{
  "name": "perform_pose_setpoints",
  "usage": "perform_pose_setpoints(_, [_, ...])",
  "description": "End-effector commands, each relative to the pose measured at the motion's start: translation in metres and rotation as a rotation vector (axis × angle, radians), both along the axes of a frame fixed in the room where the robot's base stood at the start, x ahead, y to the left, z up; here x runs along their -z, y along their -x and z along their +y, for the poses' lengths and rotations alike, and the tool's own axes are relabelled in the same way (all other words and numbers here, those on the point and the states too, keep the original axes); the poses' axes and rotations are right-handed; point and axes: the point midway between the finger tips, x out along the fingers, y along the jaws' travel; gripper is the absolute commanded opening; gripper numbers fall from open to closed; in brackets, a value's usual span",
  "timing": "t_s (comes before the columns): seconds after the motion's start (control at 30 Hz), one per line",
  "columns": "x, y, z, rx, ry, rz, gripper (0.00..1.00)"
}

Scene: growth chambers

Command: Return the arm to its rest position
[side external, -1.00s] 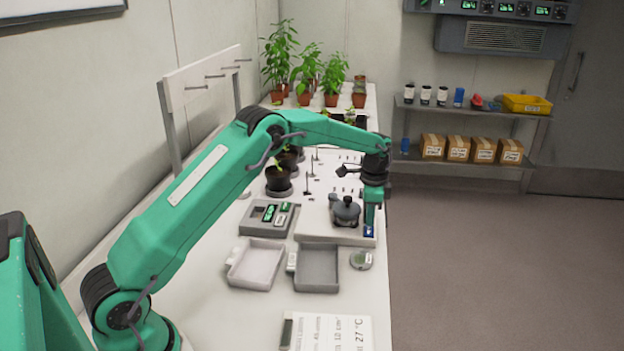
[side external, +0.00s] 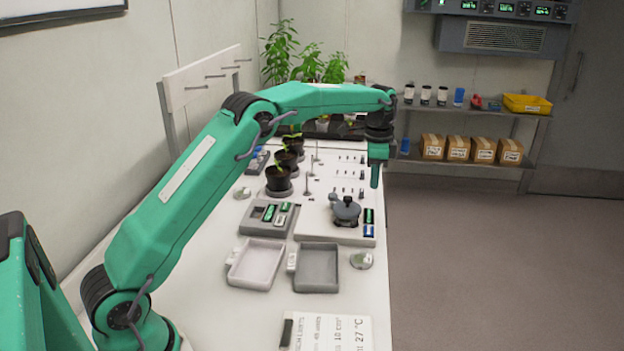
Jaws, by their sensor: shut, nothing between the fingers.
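My gripper (side external: 375,182) is shut and empty. It points straight down, raised above the right edge of the white bench (side external: 225,290), behind the dark round device (side external: 345,211). My green arm reaches from the lower left over the bench, with its upper link about level. Below the gripper, a green-marked item (side external: 369,216) and a blue item (side external: 369,231) lie on the white board (side external: 315,228), apart from the fingers.
A white tray (side external: 238,279) and a grey tray (side external: 318,286) sit in front of the board. Dark pots (side external: 278,181) with seedlings stand along the left. A grey holder (side external: 265,225) and a printed sheet (side external: 335,333) also lie on the bench. The floor at right is clear.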

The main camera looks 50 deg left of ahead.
Motion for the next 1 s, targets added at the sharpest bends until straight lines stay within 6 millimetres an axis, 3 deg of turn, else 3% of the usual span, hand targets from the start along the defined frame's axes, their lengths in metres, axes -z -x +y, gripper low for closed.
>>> perform_pose_setpoints(0.67, [-0.007,0.004,-0.001,-0.011,-0.001,-0.008,0.00])
perform_pose_setpoints(1.0, [-0.053,0.037,-0.010,-0.102,0.000,-0.067,0.00])
